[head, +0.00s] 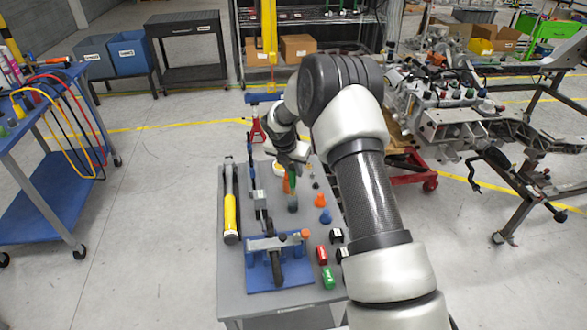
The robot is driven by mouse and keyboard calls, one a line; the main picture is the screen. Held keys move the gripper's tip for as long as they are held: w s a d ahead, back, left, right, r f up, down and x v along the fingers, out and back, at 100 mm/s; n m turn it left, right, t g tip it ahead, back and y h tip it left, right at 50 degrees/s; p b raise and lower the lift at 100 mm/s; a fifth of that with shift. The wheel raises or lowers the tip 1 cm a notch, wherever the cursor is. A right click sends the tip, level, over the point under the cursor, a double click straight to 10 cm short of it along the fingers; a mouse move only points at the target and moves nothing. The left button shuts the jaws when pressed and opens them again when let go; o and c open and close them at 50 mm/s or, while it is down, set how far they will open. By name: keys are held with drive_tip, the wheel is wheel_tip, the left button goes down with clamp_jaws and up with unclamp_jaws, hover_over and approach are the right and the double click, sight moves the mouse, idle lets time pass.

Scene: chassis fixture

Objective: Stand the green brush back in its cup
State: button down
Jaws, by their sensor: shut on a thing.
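My gripper (291,164) is over the far part of the grey workbench, pointing down, small in the head view. It is shut on the green brush (293,183), which hangs upright below it. A dark grey-green rounded piece (293,204) shows at the brush's lower end. I cannot tell whether that is the brush's end or a separate cup. A pale yellow-white round thing (279,169) is just left of the gripper, partly hidden by it. I cannot tell whether it is the cup.
An orange piece (286,186) stands close left of the brush. The grey bench (235,285) also holds a yellow-handled tool (230,215), a blue fixture (262,278), an orange cone (320,200), a red cylinder (322,255) and a green cylinder (328,277). My arm covers the bench's right side.

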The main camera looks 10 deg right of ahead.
sight(293, 178)
drive_tip(key=shift+f+b, duration=1.1)
drive_tip(key=shift+f, duration=0.9)
drive_tip(key=c, duration=1.4)
unclamp_jaws()
drive_tip(key=shift+c, duration=0.2)
drive_tip(key=shift+w+d+r+p+v, duration=0.1)
drive_tip(key=shift+w+d+p+v, duration=0.1)
drive_tip(key=shift+p+v, duration=0.9)
drive_tip(key=shift+w+d+r+p+v, duration=0.15)
drive_tip(key=shift+p+v, duration=0.55)
drive_tip(key=shift+v, duration=0.75)
drive_tip(key=shift+w+d+r+p+v, duration=0.1)
drive_tip(key=shift+w+p+v, duration=0.15)
drive_tip(key=shift+p+v, duration=0.85)
drive_tip(key=shift+v, duration=1.1)
drive_tip(key=shift+w+d+r, duration=0.1)
drive_tip(key=shift+w, duration=0.05)
